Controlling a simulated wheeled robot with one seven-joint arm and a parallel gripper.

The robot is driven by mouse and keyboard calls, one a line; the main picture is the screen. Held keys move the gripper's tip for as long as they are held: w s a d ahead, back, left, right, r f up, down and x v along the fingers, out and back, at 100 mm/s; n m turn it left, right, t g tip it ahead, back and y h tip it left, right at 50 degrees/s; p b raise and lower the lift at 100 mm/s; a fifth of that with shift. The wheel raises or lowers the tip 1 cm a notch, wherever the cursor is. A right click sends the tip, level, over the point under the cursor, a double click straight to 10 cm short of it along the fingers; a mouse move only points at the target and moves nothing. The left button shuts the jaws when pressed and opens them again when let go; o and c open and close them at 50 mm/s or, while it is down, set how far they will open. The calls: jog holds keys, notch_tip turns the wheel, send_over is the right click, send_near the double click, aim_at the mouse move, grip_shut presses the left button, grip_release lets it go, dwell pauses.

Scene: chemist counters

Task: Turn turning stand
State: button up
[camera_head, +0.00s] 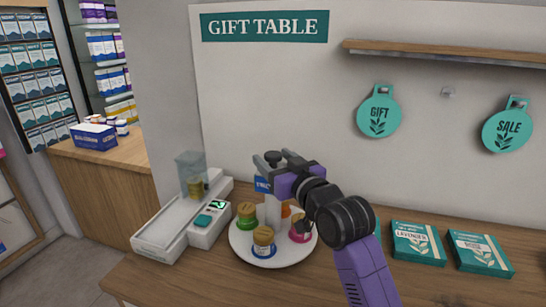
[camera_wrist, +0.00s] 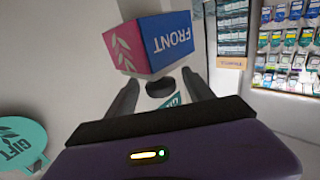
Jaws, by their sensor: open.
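The turning stand (camera_head: 280,257) is a white round platter on the wooden counter, with a white centre post. Several small jars with tan lids stand on it, among them a green one (camera_head: 246,217), a blue one (camera_head: 263,243) and a pink one (camera_head: 300,229). A box-shaped head with a blue face (camera_head: 263,185) tops the post, partly hidden by my gripper. In the wrist view the head (camera_wrist: 155,43) shows a pink face and a blue face marked FRONT. My gripper (camera_head: 268,159) is open above the stand. In the wrist view its fingers (camera_wrist: 160,92) point towards the head; contact is unclear.
A white device (camera_head: 185,225) with a clear container stands left of the stand. Two teal boxes (camera_head: 418,243) (camera_head: 479,253) lie on the right. Bare counter lies in front.

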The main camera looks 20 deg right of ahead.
jog(key=shift+w, duration=0.4)
grip_shut()
jog(key=shift+b, duration=0.35)
